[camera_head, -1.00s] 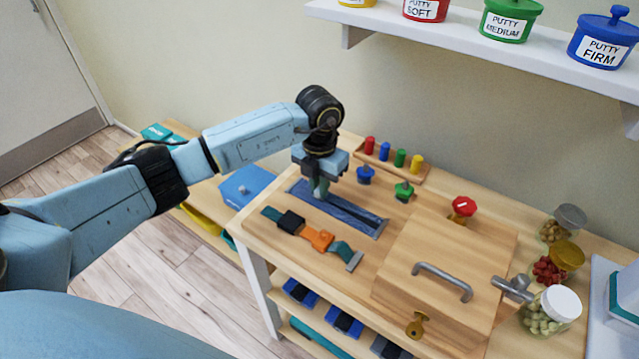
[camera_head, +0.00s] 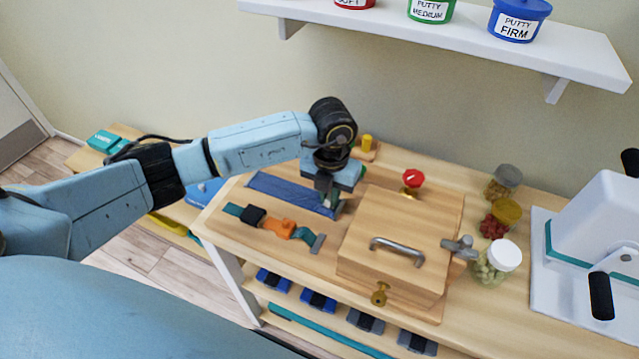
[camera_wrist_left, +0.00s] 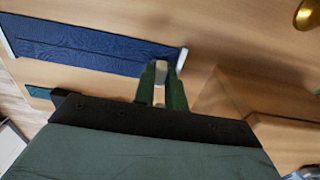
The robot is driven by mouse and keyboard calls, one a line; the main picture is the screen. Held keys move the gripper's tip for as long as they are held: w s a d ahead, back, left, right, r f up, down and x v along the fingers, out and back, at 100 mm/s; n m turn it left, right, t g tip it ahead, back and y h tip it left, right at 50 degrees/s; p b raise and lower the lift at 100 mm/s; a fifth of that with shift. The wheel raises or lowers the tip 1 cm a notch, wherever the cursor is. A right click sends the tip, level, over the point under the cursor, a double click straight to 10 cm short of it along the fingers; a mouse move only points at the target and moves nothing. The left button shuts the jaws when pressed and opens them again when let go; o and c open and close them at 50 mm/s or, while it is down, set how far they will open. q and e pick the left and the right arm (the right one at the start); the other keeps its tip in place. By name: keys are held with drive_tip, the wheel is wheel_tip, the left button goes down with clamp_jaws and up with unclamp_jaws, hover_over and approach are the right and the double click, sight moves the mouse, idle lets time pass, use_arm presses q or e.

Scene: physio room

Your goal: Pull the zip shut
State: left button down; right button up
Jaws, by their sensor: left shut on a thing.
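The zip is set in a blue denim strip (camera_head: 280,191) lying flat on the wooden table. In the left wrist view the strip (camera_wrist_left: 85,45) runs in from the left, and its pale end bar is at my fingertips. Its two halves look close together along the visible length. My left gripper (camera_head: 328,196) points down at the strip's right end. Its green fingers (camera_wrist_left: 163,78) are shut on the zip's pull, which they largely hide. My right gripper is not in view.
A strap with an orange buckle (camera_head: 278,228) lies in front of the strip. A wooden box (camera_head: 395,235) with a metal handle stands close to the right of my gripper. Several jars (camera_head: 492,262) stand further right. A shelf (camera_head: 450,35) with putty tubs hangs above.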

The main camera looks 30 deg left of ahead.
use_arm(q)
drive_tip(key=shift+d, duration=0.2)
drive_tip(key=c, duration=1.4)
unclamp_jaws()
drive_tip(key=shift+d, duration=0.1)
drive_tip(key=shift+c, duration=0.2)
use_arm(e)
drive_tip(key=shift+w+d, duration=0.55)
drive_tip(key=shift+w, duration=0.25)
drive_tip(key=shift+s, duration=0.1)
use_arm(q)
drive_tip(key=shift+r, duration=0.25)
wheel_tip(320, 180, up, 13)
drive_tip(key=shift+p, duration=0.4)
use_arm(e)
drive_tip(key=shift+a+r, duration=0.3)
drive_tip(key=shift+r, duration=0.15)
